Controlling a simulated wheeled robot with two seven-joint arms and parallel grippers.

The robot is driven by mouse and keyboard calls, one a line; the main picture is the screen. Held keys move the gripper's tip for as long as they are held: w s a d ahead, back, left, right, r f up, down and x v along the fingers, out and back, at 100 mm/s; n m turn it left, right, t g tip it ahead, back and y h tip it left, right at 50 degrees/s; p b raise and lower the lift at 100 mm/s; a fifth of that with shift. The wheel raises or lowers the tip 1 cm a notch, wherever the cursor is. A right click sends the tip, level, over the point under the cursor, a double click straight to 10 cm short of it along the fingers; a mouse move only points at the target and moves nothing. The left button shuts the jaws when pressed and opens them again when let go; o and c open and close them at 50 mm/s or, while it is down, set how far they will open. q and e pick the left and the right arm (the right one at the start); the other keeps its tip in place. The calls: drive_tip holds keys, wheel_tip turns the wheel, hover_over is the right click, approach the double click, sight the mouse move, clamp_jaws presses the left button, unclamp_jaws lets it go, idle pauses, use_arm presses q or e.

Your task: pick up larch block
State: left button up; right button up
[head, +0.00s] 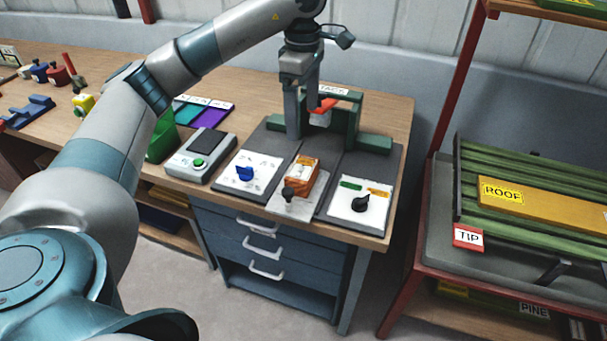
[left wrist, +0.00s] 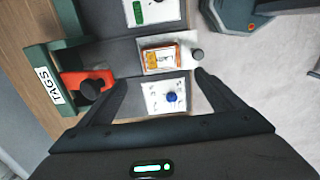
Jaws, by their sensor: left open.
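An orange-brown wooden block (head: 301,177) with a small label sits on a light plate near the bench's front edge, between two white dial cards. Its label is too small to read, so I cannot confirm it is the larch block. A dark knob shows at its front. It also shows in the left wrist view (left wrist: 163,55), beyond my fingertips. My left gripper (head: 306,122) is open and empty, above and behind the block, near the green TAGS stand (head: 372,142). Its fingers also show in the left wrist view (left wrist: 161,78). My right gripper is not in view.
A blue-knob card (head: 240,176) lies left of the block and a black-knob card (head: 358,205) lies right. A red piece with a black knob (left wrist: 88,84) is on the stand. A grey device (head: 201,155) stands left. A red-framed rack (head: 440,130) stands right.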

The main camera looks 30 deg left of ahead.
use_arm(q)
drive_tip(key=p, duration=0.3)
hover_over(303, 168)
wheel_tip(303, 168, down, 7)
drive_tip(key=shift+r, duration=0.1)
wheel_tip(303, 168, down, 5)
drive_tip(key=shift+r+p, duration=0.1)
drive_tip(key=shift+p, duration=0.45)
drive_tip(key=shift+f, duration=0.35)
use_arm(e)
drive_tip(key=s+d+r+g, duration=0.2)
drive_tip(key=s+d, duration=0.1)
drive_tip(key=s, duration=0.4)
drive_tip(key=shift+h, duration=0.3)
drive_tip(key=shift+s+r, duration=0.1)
